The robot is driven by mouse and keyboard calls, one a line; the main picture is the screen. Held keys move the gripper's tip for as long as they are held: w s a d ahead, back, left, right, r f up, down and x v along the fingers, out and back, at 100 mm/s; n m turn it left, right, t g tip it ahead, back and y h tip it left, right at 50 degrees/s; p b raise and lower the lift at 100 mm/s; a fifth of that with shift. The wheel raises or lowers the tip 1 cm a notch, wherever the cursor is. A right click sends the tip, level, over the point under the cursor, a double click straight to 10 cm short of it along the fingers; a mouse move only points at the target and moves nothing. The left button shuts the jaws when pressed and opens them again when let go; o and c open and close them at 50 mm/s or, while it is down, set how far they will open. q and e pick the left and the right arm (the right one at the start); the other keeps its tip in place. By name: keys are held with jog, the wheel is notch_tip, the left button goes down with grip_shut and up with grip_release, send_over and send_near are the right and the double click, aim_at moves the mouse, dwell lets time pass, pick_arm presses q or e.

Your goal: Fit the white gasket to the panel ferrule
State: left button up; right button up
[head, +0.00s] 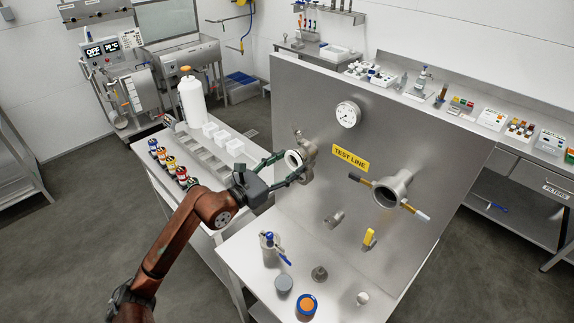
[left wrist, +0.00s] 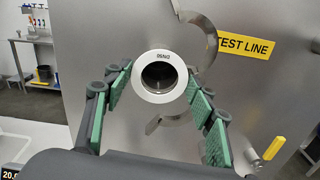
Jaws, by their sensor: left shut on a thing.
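The white gasket (head: 292,159) is a flat ring, marked DN50 in the left wrist view (left wrist: 160,54). My left gripper (head: 284,168) is shut on it, with the green pads (left wrist: 158,84) at its two sides. The ring faces the wrist camera. The panel ferrule (head: 307,150) stands out of the steel panel just behind the gasket, mostly hidden by it. I cannot tell whether the ring touches the ferrule. A curved open clamp (left wrist: 206,32) hangs around the ferrule, with one half up right and another part below. My right gripper is not in view.
The steel panel (head: 385,120) carries a gauge (head: 348,114), a TEST LINE label (head: 351,158) and a second port with a handled clamp (head: 391,190). A valve (head: 269,243) and several small parts stand on the bench below. A white bottle (head: 192,101) stands on the left-hand table.

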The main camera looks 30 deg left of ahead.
pick_arm(q)
jog(key=shift+w+d, duration=0.25)
jog(key=shift+w, duration=0.45)
jog(key=o, duration=0.8)
jog(key=v, duration=0.6)
jog(key=shift+d, duration=0.1)
dwell(0.4)
